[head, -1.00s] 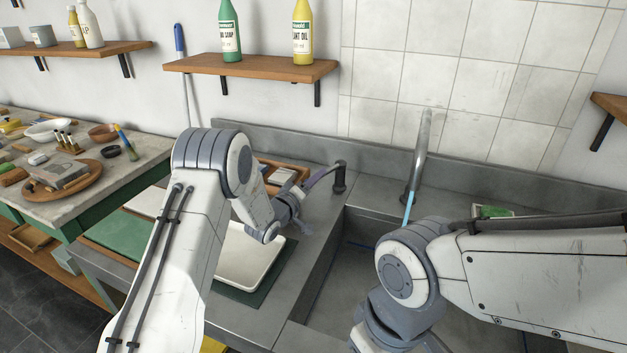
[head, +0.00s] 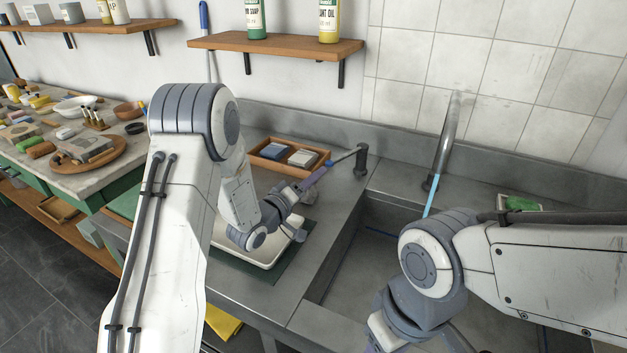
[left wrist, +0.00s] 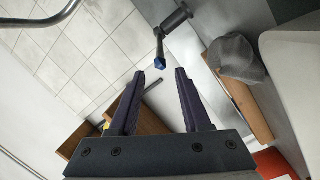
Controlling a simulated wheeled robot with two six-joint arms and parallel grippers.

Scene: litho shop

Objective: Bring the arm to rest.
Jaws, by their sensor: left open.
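My left arm reaches over the counter beside the sink. My left gripper (head: 318,176) has dark purple fingers and points up and right toward a small dark post with a spout (head: 361,160). In the left wrist view the left gripper (left wrist: 170,74) is open, with nothing between its fingers. The spout's blue tip (left wrist: 159,63) shows just beyond the fingertips; I cannot tell whether they touch. My right arm is bent over the sink, and its gripper is out of view.
A white tray (head: 225,232) lies below my left wrist. A wooden tray (head: 262,162) with two blocks stands behind it. The sink (head: 345,270) has a tall faucet (head: 446,140). A shelf (head: 275,45) with bottles hangs above. A cluttered table (head: 110,180) stands left.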

